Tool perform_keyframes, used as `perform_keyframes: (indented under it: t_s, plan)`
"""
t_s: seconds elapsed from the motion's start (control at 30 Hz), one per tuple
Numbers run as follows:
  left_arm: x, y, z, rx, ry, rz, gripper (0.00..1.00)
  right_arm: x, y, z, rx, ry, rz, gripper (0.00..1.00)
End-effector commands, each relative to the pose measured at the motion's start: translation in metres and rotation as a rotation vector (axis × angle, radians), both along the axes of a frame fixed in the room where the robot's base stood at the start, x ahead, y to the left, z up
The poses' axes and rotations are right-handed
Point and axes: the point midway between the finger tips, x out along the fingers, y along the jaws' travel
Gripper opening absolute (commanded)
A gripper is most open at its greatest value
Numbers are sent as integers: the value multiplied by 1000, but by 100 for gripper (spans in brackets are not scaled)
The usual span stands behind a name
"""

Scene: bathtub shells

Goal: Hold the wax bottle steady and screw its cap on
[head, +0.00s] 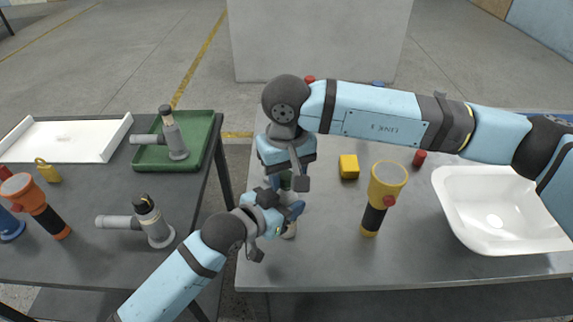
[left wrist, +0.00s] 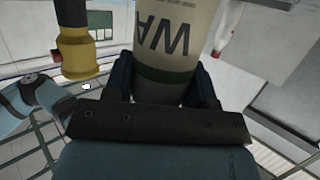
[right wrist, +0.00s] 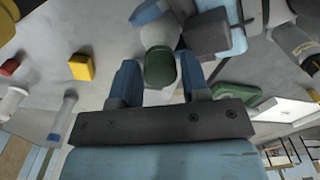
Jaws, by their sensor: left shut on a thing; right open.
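The wax bottle (left wrist: 176,40) is pale beige with dark lettering and a green band. My left gripper (head: 281,208) is shut around its body over the near left part of the right-hand table. In the head view the grippers mostly hide the bottle; its pale lower end (head: 290,231) shows. The green cap (right wrist: 161,68) shows in the right wrist view, in line with the bottle's top end; I cannot tell how far it is seated. My right gripper (right wrist: 160,84) points down from above, open, with its fingers on either side of the cap.
A yellow-and-black flashlight (head: 387,188) stands right of the bottle, with a yellow block (head: 349,166) behind and a white basin (head: 500,212) further right. The left table holds a green tray (head: 146,157) and several tools. A gap separates the tables.

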Motion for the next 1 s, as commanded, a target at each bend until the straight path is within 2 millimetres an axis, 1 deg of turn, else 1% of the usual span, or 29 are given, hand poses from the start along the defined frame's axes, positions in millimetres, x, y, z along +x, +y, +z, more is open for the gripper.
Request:
perform_keyframes:
  t_s: [0.17, 0.2, 0.27, 0.3, 0.33, 0.37, 0.53, 0.6, 0.67, 0.77, 1.0]
  plan:
    - [0, 0, 0, 0, 0, 0, 0, 0, 0, 0, 0, 0, 0, 42]
    - [0, 0, 0, 0, 0, 0, 0, 0, 0, 0, 0, 0, 0, 38]
    - [0, 0, 0, 0, 0, 0, 0, 0, 0, 0, 0, 0, 0, 24]
    - [0, 0, 0, 0, 0, 0, 0, 0, 0, 0, 0, 0, 0, 15]
    - [0, 0, 0, 0, 0, 0, 0, 0, 0, 0, 0, 0, -1, 8]
    - [0, 0, 0, 0, 0, 0, 0, 0, 0, 0, 0, 0, -1, 4]
    - [0, 0, 0, 0, 0, 0, 0, 0, 0, 0, 0, 0, -7, 4]
    - [0, 0, 0, 0, 0, 0, 0, 0, 0, 0, 0, 0, -45, 3]
    - [0, 0, 0, 0, 0, 0, 0, 0, 0, 0, 0, 0, -115, 3]
    - [0, 0, 0, 0, 0, 0, 0, 0, 0, 0, 0, 0, -306, 3]
    - [0, 0, 0, 0, 0, 0, 0, 0, 0, -1, 1, 1, -848, 3]
